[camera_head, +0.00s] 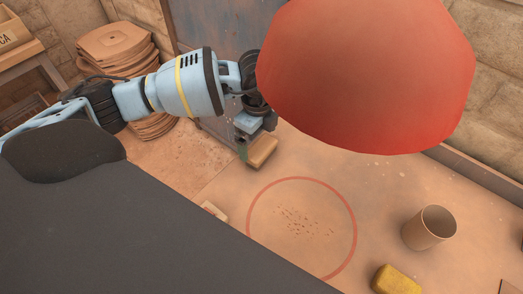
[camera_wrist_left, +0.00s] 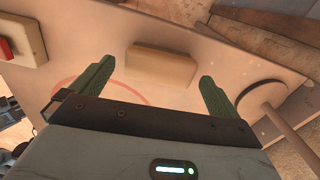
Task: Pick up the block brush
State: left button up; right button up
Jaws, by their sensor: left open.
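The block brush, seen as a plain tan block (camera_head: 263,152), lies on the pale work surface below my left gripper (camera_head: 256,146). In the left wrist view the block (camera_wrist_left: 162,64) lies beyond the green fingertips, across the gap between them. My left gripper (camera_wrist_left: 156,76) is open, its fingers apart with nothing held between them. The gripper partly covers the block in the head view, and no bristles can be made out. My right gripper is not in view.
A red ring (camera_head: 355,222) with reddish crumbs lies on the surface, with a cup (camera_head: 428,230) and yellow sponge (camera_head: 394,281) to its right. A large red dome (camera_head: 365,75) blocks the upper view. A red-button box (camera_wrist_left: 24,46) and round disc (camera_wrist_left: 262,97) flank the block.

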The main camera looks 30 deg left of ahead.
aim_at(258, 145)
pick_arm(q)
notch_tip(258, 145, down, 5)
jog(key=shift+w+a+f, duration=0.1)
dwell(0.3)
jog(key=c, duration=0.7)
jog(key=shift+c, duration=0.2)
jog(key=shift+r, duration=0.2)
jog(key=shift+r, duration=0.55)
notch_tip(258, 145, up, 2)
jog(key=shift+r, duration=0.25)
jog(key=s+d, duration=0.2)
jog(key=s, duration=0.3)
jog(key=s+d, duration=0.2)
jog(key=s, duration=0.2)
jog(key=s+d+r, duration=0.1)
jog(key=s+d, duration=0.1)
jog(key=s, duration=0.3)
jog(key=shift+s+d+r, duration=0.1)
jog(key=shift+s+d, duration=0.2)
